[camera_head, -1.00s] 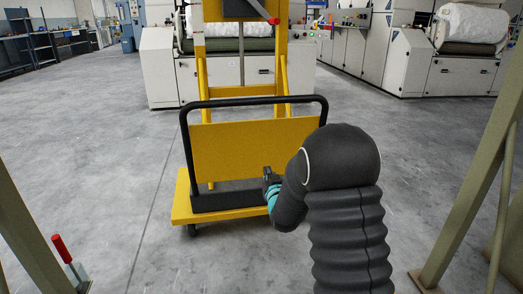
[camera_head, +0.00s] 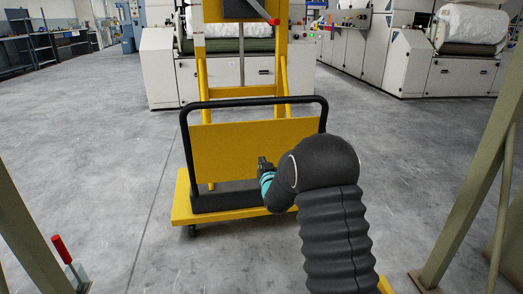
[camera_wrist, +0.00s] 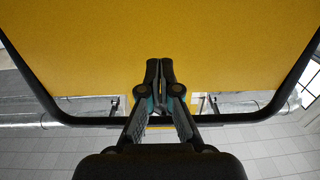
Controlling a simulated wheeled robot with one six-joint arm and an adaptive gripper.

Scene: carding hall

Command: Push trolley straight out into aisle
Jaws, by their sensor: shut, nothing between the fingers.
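The trolley (camera_head: 250,150) is yellow, with a flat deck (camera_head: 181,212) on castors, an upright yellow panel and a black tubular handle (camera_head: 250,101). It stands upright on the floor in front of me. My gripper (camera_head: 262,161) is shut and empty, in front of the lower middle of the panel and below the handle's top bar. In the wrist view my gripper (camera_wrist: 161,66) points at the yellow panel (camera_wrist: 230,45), and the black handle frame (camera_wrist: 85,121) curves around it. I cannot tell whether the fingertips touch the panel.
A yellow mast (camera_head: 202,80) rises behind the trolley. White carding machines (camera_head: 160,70) stand at the back. The grey floor (camera_head: 90,150) is clear on both sides. Olive posts (camera_head: 484,180) flank me. A red-handled lever (camera_head: 62,249) is at the lower left.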

